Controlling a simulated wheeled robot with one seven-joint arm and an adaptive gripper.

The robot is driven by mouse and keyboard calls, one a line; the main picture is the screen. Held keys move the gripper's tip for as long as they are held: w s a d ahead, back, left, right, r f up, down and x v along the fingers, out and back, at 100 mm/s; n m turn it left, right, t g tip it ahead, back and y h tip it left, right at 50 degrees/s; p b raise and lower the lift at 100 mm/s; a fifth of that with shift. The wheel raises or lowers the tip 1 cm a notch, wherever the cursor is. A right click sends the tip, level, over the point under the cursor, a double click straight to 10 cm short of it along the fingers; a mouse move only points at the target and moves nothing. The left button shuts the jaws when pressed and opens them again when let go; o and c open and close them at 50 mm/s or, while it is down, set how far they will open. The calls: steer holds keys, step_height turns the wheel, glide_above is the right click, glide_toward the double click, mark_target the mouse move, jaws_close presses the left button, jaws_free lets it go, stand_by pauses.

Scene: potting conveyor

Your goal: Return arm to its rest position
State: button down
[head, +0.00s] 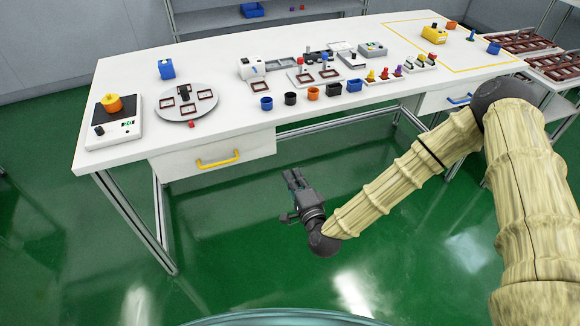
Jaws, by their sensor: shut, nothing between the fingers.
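My gripper (293,181) is shut and empty. It hangs over the green floor in front of the white workbench (225,115), below the level of the bench top and apart from it. My arm (400,180) comes in from the right, bends at a dark elbow joint, and reaches down and left to the gripper. The finger tips point up and toward the bench, and their fine detail is small in this view.
A drawer with a yellow handle (218,160) and one with a blue handle (459,99) face me under the bench top. Several small cups, a scale (114,127) and a round grey turntable (188,101) stand on top. The green floor (250,240) around the gripper is clear.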

steer(key=shift+s, duration=0.2)
steer(key=s+d+f+n+g+h+p, duration=0.1)
steer(key=s+d+f+n+g, duration=0.3)
steer(key=s+f, duration=0.5)
steer(key=s+d+f+n+g+h, duration=0.1)
steer(key=s+d+f+n+g, duration=0.25)
steer(key=s+f+g, duration=0.4)
steer(key=s+d+f+n+g+h+p, duration=0.1)
steer(key=s+d+n+g+h, duration=0.4)
steer(key=s+d, duration=1.1)
steer(key=s, duration=0.4)
steer(key=shift+s+d+f, duration=0.2)
steer(key=shift+d+f, duration=0.05)
steer(key=shift+d, duration=0.05)
steer(key=shift+n, duration=0.25)
